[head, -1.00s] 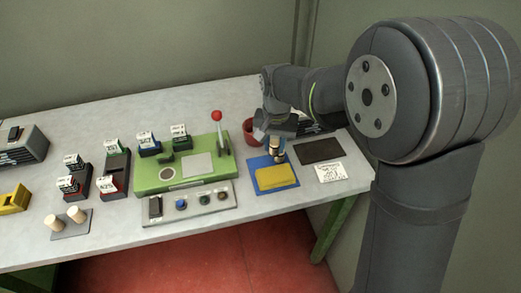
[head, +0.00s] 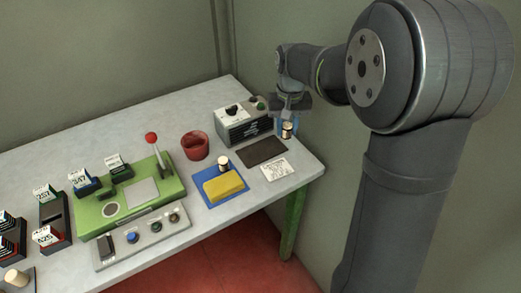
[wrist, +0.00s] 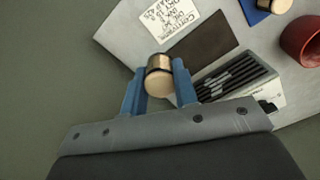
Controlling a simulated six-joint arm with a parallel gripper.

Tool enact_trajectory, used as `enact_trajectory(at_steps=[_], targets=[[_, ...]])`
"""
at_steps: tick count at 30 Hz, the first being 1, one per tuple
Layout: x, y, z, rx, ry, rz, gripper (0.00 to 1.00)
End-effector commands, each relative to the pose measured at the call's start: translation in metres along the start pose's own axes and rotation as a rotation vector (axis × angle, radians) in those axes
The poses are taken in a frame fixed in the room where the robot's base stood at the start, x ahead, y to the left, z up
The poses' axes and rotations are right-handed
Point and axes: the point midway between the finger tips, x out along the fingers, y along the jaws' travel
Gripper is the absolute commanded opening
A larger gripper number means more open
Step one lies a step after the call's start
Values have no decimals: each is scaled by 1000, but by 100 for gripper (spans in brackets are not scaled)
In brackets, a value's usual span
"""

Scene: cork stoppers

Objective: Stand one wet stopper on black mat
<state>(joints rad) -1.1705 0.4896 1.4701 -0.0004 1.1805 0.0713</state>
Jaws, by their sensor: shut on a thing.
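My gripper (head: 287,120) is shut on a cork stopper (head: 287,131) with a dark band. In the wrist view the held stopper (wrist: 159,78) sits between my blue fingers, over the table's edge and apart from the mat. The black mat (head: 262,151) lies flat and bare; it also shows in the wrist view (wrist: 205,40). Another stopper (head: 223,160) stands on the blue tray (head: 204,199) behind a yellow sponge (head: 225,186). Whether the held stopper is wet cannot be seen.
A written card (head: 277,170) lies in front of the mat. A grey slotted box (head: 243,125) stands behind the mat, and a red pot (head: 194,145) is to its left. A green lever press (head: 130,200) stands further left. The table ends just right of the mat.

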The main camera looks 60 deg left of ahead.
Motion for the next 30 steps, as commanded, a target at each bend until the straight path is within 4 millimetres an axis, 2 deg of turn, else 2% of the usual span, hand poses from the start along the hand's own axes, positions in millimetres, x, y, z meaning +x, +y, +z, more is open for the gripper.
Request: enact_trajectory(at_steps=[2, 5, 12, 18, 25, 30], targets=[[2, 5, -2, 1, -1, 0, 6], [10, -5, -7, -4, -3, 0, 6], [42, -57, -25, -6, -2, 0, 6], [64, -91, -36, -3, -2, 0, 6], [75, -102, -41, -1, -1, 0, 6], [98, -101, -40, -1, -4, 1, 6]])
